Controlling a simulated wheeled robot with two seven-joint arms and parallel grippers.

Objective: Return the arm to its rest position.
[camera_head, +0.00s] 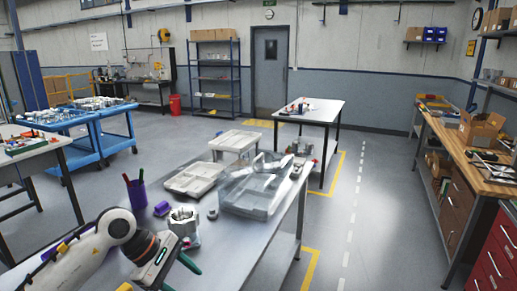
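My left arm comes in from the lower left over the near metal table (240,248). Its gripper (178,275) points toward the lower right. Two green fingertips show apart, with nothing seen between them. A machined metal housing (184,222) stands on the table just beyond the gripper, apart from it. A small dark ring-shaped part (212,214) lies to the right of the housing. My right arm and gripper are not in view.
A purple cup with pens (137,193) and a purple block (161,208) stand behind the arm. A grey tray (193,180) and a clear bin (250,196) fill the table's far end. The table's front right is clear. A wooden bench (470,150) stands far right.

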